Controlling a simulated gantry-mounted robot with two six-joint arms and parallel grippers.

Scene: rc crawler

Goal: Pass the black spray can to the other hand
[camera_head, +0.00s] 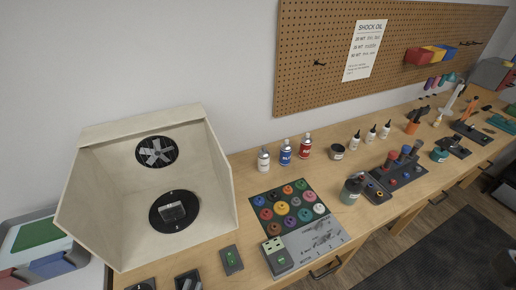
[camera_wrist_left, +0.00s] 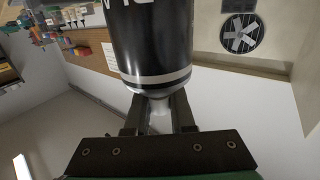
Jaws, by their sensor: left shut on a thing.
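The black spray can (camera_wrist_left: 152,42) fills the upper middle of the left wrist view. It has a pale band and a tapered light grey end, with part of some white lettering at the top edge. My left gripper (camera_wrist_left: 158,112) is shut on the tapered end, with a finger on each side. The can's far end is cut off by the frame. I cannot make out the black can or either gripper in the head view. My right gripper shows in neither view.
An open wooden spray booth (camera_head: 86,205) with a turntable (camera_head: 160,222) stands at left. White (camera_head: 263,160), blue (camera_head: 286,153) and red (camera_head: 306,147) cans stand along the wall. A rack of colourful paint pots (camera_head: 263,201) lies in front. Bottles and tools crowd the bench rightward.

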